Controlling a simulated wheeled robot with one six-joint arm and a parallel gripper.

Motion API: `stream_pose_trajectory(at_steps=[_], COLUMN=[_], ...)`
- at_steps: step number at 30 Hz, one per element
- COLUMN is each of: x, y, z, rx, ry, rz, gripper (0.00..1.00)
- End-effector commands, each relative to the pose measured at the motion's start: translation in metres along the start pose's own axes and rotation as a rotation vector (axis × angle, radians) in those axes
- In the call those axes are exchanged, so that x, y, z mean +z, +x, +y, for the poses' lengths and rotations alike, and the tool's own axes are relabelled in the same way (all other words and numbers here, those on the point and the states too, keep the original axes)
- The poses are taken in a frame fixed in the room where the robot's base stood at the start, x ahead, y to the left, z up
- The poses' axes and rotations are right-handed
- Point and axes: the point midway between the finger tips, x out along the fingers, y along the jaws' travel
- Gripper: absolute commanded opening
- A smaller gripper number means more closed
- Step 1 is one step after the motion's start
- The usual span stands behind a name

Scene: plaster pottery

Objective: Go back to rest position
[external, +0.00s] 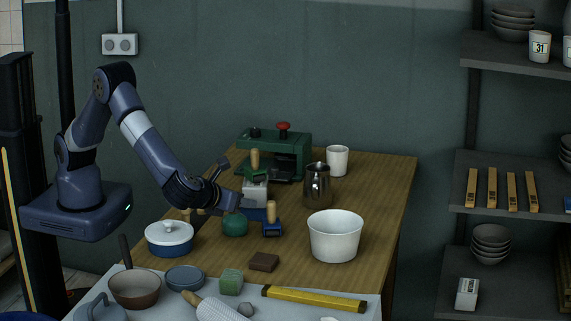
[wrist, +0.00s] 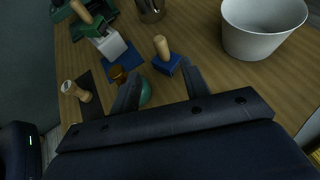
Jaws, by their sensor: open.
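My gripper (external: 243,206) is low over the wooden table (external: 378,200), reaching in from the left. In the wrist view its two fingers (wrist: 160,72) are apart, with nothing clasped between them. A round green thing (external: 235,224) is close under the fingers; in the wrist view it is partly hidden by the left finger (wrist: 146,92). A blue block with a wooden handle (external: 272,226) stands just beyond the fingertips, also in the wrist view (wrist: 167,64). Whether a finger touches either is unclear.
A green press (external: 300,150), metal pitcher (external: 317,187) and white cup (external: 337,161) stand behind. A white bucket (external: 335,237) is at the right. A lidded blue-and-white pot (external: 169,238) and brown block (external: 264,262) are nearer. Air above the arm is clear.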

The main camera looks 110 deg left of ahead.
Motion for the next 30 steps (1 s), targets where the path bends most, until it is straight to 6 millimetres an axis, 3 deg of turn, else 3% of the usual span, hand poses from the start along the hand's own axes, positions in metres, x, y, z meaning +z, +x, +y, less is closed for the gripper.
stream_pose_trajectory(at_steps=[8, 24, 28, 30], x=[0.000, 0.000, -0.015, -0.003], y=[0.022, 0.121, 0.128, 0.123], z=[0.001, 0.001, 0.000, 0.000], rx=[0.004, 0.004, 0.000, -0.001], ry=[0.000, 0.000, 0.001, -0.002], rz=[0.000, 0.000, 0.000, 0.000], gripper=[0.44, 0.44, 0.44, 0.44])
